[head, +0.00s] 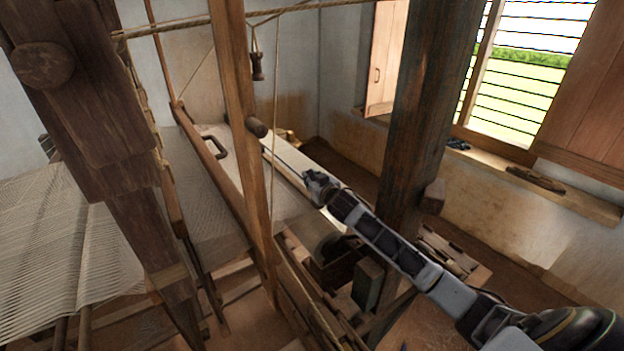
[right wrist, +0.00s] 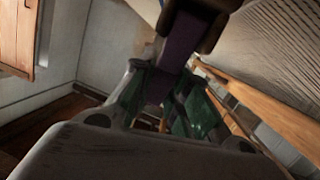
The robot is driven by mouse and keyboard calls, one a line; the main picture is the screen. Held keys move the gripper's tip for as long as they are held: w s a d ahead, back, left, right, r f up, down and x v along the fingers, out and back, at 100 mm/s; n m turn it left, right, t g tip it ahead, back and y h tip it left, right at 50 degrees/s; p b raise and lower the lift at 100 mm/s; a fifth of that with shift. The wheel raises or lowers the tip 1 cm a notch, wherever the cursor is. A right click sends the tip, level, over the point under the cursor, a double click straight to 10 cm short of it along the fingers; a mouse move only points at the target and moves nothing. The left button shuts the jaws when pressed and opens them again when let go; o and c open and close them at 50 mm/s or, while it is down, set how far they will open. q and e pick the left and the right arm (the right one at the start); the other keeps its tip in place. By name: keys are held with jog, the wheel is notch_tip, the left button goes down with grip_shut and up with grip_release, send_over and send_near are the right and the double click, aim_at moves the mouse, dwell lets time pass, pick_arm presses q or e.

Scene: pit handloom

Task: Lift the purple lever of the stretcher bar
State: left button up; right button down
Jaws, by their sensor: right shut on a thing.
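The purple lever (right wrist: 180,42) shows in the right wrist view, running down from a dark brown piece at the top to between my fingers. My right gripper (right wrist: 157,92) has its green-padded fingers on both sides of the lever and is shut on it. In the head view my right gripper (head: 318,183) is at the right edge of the pale cloth (head: 205,205). The lever is too small and covered to make out there. The stretcher bar is not clear in the head view. My left gripper is not in view.
A thick dark post (head: 415,110) stands just behind my right arm. A slanted wooden beam (head: 240,120) rises left of the gripper. White warp threads (head: 60,250) spread at the left. A window with bars (head: 515,75) is at the right.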

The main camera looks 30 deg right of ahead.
jog(key=shift+w, duration=0.1)
dwell(0.3)
jog(key=c, duration=1.4)
grip_release()
jog(key=shift+o, duration=0.2)
jog(key=shift+s, duration=0.25)
jog(key=s+r, duration=0.2)
jog(key=s, duration=0.9)
jog(key=shift+a+r, duration=0.25)
jog(key=shift+a, duration=0.05)
jog(key=shift+s, duration=0.1)
